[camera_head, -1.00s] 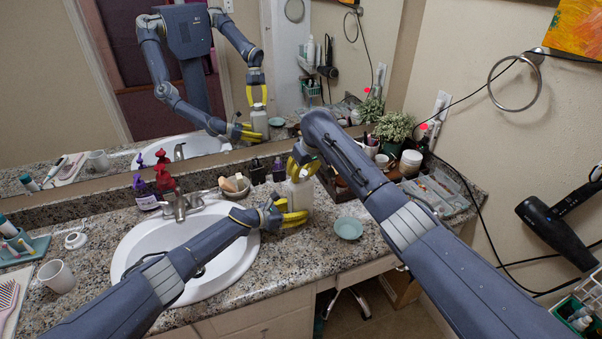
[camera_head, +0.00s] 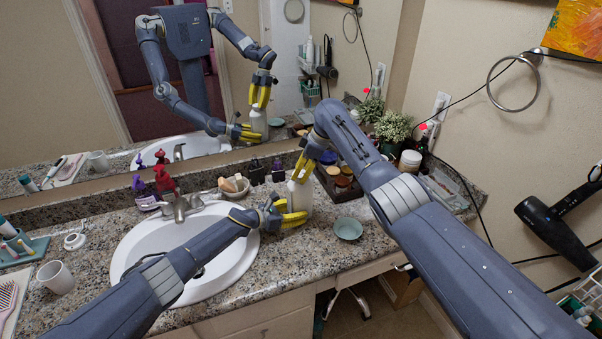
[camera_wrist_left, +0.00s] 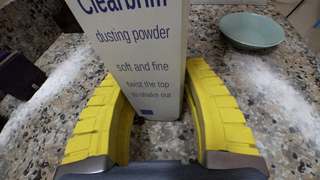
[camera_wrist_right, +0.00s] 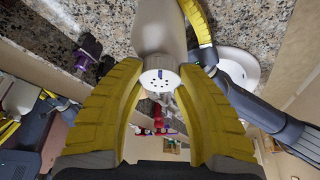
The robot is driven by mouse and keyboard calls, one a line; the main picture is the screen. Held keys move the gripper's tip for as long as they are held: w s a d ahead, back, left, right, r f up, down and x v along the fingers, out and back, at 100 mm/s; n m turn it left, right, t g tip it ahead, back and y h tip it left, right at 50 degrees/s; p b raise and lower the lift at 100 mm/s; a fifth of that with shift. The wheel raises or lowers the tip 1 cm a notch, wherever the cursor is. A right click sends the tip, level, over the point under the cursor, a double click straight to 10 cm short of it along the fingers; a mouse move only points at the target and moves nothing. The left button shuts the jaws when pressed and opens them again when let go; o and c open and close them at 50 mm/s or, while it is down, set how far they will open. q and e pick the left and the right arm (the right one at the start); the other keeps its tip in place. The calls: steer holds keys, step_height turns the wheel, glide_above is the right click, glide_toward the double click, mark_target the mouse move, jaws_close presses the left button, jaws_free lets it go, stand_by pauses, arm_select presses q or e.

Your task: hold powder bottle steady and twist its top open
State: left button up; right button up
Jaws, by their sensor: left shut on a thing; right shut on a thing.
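The powder bottle (camera_head: 299,195) stands upright on the counter, right of the sink. It is pale, and its dusting powder label (camera_wrist_left: 145,65) faces the left wrist view. My left gripper (camera_head: 294,211) is shut on the lower body, with a yellow finger on each side. My right gripper (camera_head: 303,169) comes from above and is shut on the bottle's top. The white top (camera_wrist_right: 160,77), with several dark holes, shows between its fingers in the right wrist view. The fingers cover much of the top in the head view.
A teal bowl (camera_head: 348,229) stands close to the right of the bottle. The sink (camera_head: 160,245) lies to the left, under my left forearm. A soap dish (camera_head: 233,186), a red pump bottle (camera_head: 164,180) and a brown tray (camera_head: 338,186) with jars stand behind. The counter's front edge is near.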

steer(key=shift+s+f+n, duration=0.1)
steer(key=shift+f+n, duration=0.1)
steer(key=shift+n, duration=0.2)
steer(key=o, duration=1.3)
steer(key=shift+r, duration=0.1)
steer(key=v, duration=1.2)
steer(key=shift+w, duration=0.25)
arm_select(q)
steer(key=o, duration=0.9)
steer(key=shift+a, duration=0.1)
